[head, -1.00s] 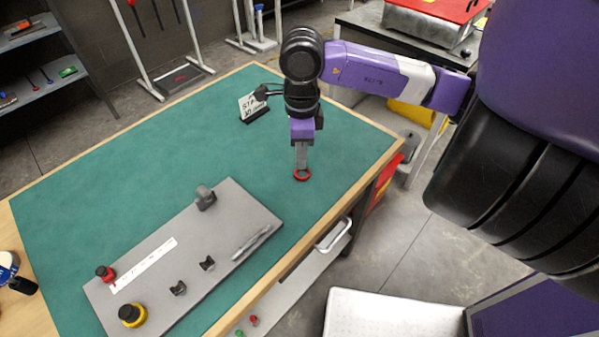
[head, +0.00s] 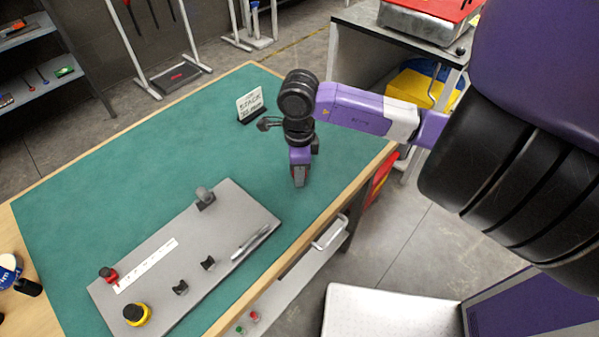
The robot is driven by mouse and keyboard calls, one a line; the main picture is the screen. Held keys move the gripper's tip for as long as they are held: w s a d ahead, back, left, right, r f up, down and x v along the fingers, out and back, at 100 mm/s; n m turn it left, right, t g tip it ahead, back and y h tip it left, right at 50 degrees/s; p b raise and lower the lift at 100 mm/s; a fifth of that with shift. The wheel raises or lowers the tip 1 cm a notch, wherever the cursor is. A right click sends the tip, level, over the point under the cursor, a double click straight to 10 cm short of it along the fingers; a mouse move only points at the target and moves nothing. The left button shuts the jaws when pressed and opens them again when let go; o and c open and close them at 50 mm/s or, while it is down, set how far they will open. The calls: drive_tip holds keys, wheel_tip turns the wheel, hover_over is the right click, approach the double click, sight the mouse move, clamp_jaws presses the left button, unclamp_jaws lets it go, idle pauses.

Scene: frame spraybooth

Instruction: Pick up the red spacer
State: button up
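My gripper (head: 299,182) is over the green mat near the right part of the workbench, pointing down, with its tip close to the mat. The view does not show whether its fingers are apart or closed, or whether it holds anything. The red spacer, a red ring, cannot be seen now; the place where it showed earlier is covered by my gripper and wrist.
A grey board (head: 225,220) holds a red knob (head: 108,274), a yellow-and-black knob (head: 136,314), black clips and a grey post (head: 204,197). A small sign (head: 249,103) stands behind my wrist. The green mat (head: 130,185) is clear on the left.

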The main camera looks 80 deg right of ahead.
clamp_jaws()
idle(1.2)
